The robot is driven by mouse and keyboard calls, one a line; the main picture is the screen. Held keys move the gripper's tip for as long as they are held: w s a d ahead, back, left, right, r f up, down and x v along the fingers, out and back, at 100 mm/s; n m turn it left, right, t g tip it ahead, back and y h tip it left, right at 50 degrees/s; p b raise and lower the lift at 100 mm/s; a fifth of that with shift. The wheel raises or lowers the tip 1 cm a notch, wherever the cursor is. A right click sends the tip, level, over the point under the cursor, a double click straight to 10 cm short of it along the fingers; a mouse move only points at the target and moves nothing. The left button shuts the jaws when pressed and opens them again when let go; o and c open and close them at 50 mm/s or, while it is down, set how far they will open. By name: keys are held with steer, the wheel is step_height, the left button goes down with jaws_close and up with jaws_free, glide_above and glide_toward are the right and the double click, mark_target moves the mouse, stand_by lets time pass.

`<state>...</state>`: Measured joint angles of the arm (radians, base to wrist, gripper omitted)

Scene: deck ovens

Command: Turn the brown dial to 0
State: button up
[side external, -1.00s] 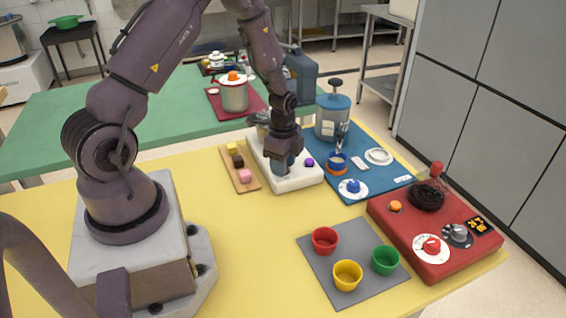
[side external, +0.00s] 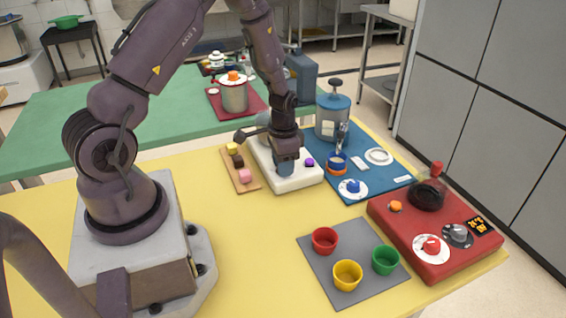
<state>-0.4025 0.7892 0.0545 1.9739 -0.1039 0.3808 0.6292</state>
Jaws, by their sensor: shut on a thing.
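My gripper (side external: 284,170) points down over the white unit (side external: 302,181) in the middle of the yellow table. It is shut on what appears to be the brown dial, but the fingers hide the dial. No brown dial shows clearly anywhere else. The dial's pointer and its 0 mark cannot be seen. A small purple knob (side external: 308,162) sits on the same unit, just right of my fingers.
A wooden board (side external: 251,184) with small blocks lies left of the unit. A blue base (side external: 380,190) with a blue dial (side external: 353,186) is on its right. A red unit (side external: 433,262) and a grey mat (side external: 318,272) with three cups are nearer the camera.

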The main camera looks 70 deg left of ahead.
steer(key=n, duration=1.1)
steer(key=shift+n, duration=1.9)
steer(key=o, duration=0.9)
step_height(320, 180, up, 13)
